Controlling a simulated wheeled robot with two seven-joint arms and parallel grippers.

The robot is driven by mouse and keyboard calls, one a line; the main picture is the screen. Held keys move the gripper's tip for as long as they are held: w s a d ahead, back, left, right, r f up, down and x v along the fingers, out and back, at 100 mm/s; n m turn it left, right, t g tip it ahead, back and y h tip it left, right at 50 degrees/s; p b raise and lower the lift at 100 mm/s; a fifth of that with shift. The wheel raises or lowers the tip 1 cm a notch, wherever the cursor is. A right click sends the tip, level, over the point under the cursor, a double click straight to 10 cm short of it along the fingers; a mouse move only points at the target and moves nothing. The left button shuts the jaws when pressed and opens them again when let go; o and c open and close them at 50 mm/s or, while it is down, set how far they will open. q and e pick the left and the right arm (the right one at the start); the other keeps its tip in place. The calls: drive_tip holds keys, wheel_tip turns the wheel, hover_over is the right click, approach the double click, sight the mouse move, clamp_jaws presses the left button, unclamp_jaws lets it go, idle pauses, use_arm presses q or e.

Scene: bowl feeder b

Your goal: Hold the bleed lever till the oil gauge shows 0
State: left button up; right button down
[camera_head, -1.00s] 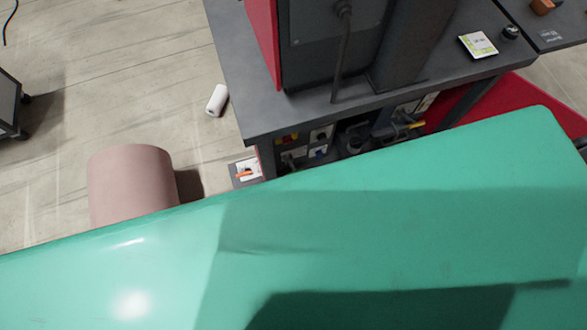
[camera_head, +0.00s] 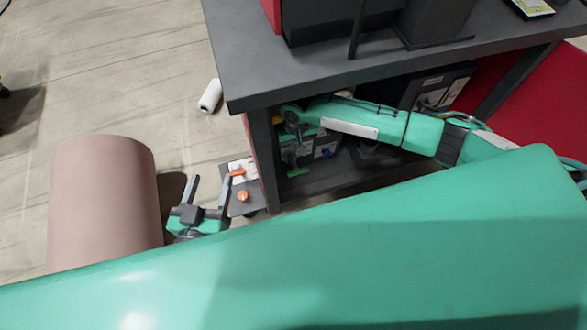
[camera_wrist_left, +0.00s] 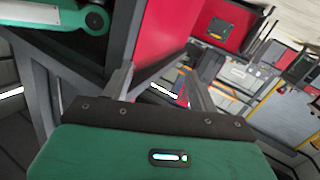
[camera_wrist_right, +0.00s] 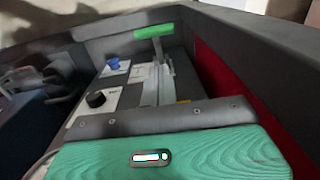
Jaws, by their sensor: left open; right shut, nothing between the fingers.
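A green-handled lever (camera_head: 298,172) shows under the dark table. In the right wrist view its green crossbar (camera_wrist_right: 154,32) lies just beyond my fingertips; I cannot tell whether they touch. My right gripper (camera_wrist_right: 158,82) is shut and empty, reached in under the tabletop. An orange lever (camera_head: 237,173) sits on a white plate at the table's left leg. My left gripper (camera_head: 205,190) is open and empty, just left of that plate. Which lever is the bleed lever I cannot tell. I cannot make out an oil gauge.
The dark table (camera_head: 240,85) has a leg close to both grippers. A panel with a blue knob (camera_wrist_right: 113,63) and a black knob (camera_wrist_right: 96,99) lies beside the green lever. A pinkish cylinder (camera_head: 105,200) stands left of my left gripper. A white roll (camera_head: 210,96) lies on open floor.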

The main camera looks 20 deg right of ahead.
use_arm(q)
drive_tip(key=shift+s+r+t, duration=0.2)
drive_tip(key=shift+r+t, duration=0.1)
drive_tip(key=shift+r, duration=0.75)
use_arm(e)
drive_tip(key=shift+s+d+r, duration=0.1)
drive_tip(key=shift+s+r, duration=0.1)
drive_tip(key=shift+s, duration=0.1)
use_arm(q)
drive_tip(key=shift+a, duration=0.1)
use_arm(e)
drive_tip(key=b, duration=0.2)
hover_over(296, 169)
drive_tip(key=f, duration=0.5)
drive_tip(key=shift+w+d, duration=0.1)
drive_tip(key=shift+w, duration=0.1)
wheel_tip(296, 169, down, 5)
drive_tip(key=shift+r+b, duration=0.2)
drive_tip(key=shift+b, duration=0.7)
use_arm(q)
drive_tip(key=a+r+t, duration=0.2)
drive_tip(key=r+t, duration=0.3)
drive_tip(key=r, duration=0.2)
drive_tip(key=a+r+t+h, duration=0.1)
drive_tip(key=a+r+t, duration=0.1)
drive_tip(key=r+t, duration=0.3)
drive_tip(key=shift+a+r, duration=0.4)
drive_tip(key=shift+r, duration=1.3)
use_arm(e)
drive_tip(key=shift+f, duration=0.25)
